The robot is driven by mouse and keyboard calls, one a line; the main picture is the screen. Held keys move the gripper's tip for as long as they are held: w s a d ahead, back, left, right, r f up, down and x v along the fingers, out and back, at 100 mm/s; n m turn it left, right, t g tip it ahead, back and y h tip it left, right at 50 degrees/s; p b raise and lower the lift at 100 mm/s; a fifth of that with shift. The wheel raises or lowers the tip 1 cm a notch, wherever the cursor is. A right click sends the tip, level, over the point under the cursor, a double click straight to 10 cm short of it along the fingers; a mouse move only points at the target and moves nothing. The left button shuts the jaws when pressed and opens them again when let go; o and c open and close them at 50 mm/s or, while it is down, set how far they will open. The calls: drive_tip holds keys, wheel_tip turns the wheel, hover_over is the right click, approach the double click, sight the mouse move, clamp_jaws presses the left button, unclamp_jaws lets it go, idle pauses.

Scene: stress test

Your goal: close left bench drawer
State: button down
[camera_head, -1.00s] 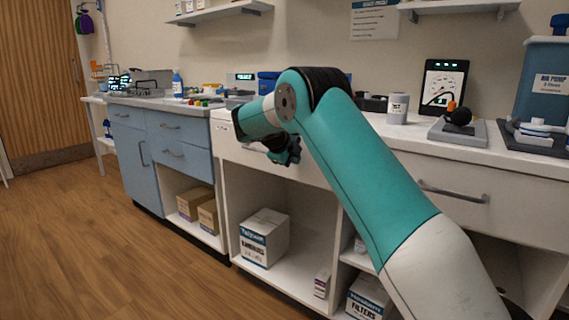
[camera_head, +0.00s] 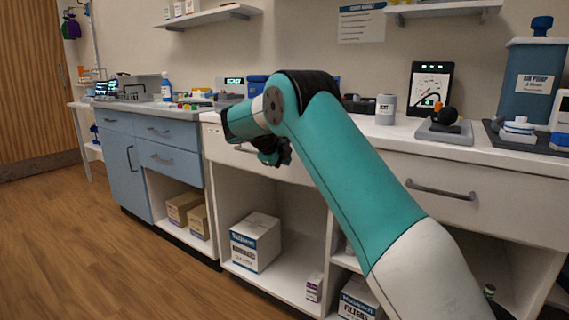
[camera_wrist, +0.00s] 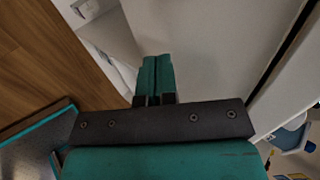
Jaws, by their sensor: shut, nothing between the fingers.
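The left drawer (camera_head: 219,143) of the white bench is just under the worktop, partly hidden behind my arm in the head view. Part of its grey handle (camera_head: 243,149) shows left of my gripper. The drawer front looks about flush with the bench, but a small gap cannot be ruled out. My gripper (camera_head: 281,156) is in front of this drawer, its fingers together and empty. In the wrist view the shut fingers (camera_wrist: 157,77) point at a plain pale panel (camera_wrist: 215,45), which looks like the drawer front. Contact cannot be told.
The right drawer (camera_head: 500,202) has a grey handle and looks shut. Blue cabinets (camera_head: 127,170) stand at the left. Open shelves below hold a white box (camera_head: 256,243) and smaller boxes. Instruments and an air pump (camera_head: 528,80) crowd the worktop. The wooden floor (camera_head: 90,260) at left is clear.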

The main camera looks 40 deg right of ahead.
drive_tip(key=s+a+r+n+t+y+p, duration=0.1)
drive_tip(key=s+a+r+n+y, duration=0.15)
drive_tip(key=a+n, duration=0.55)
drive_tip(key=s+a+r+n+t+y+p, duration=0.15)
drive_tip(key=s+a+r+n, duration=0.3)
drive_tip(key=a, duration=0.65)
drive_tip(key=s+a+f+n+g+y, duration=0.2)
drive_tip(key=s+a+n+y, duration=0.1)
drive_tip(key=s+a+n, duration=0.55)
drive_tip(key=s+a+f+n+g+y, duration=0.1)
drive_tip(key=s+a+n+y, duration=0.3)
drive_tip(key=s+n, duration=0.8)
drive_tip(key=s+a+f+n+g+y, duration=0.2)
drive_tip(key=s+a+n, duration=0.55)
drive_tip(key=s, duration=0.55)
wheel_tip(320, 180, up, 32)
drive_tip(key=p, duration=3.2)
drive_tip(key=shift+w+a, duration=0.3)
drive_tip(key=shift+w, duration=0.05)
drive_tip(key=shift+f, duration=0.15)
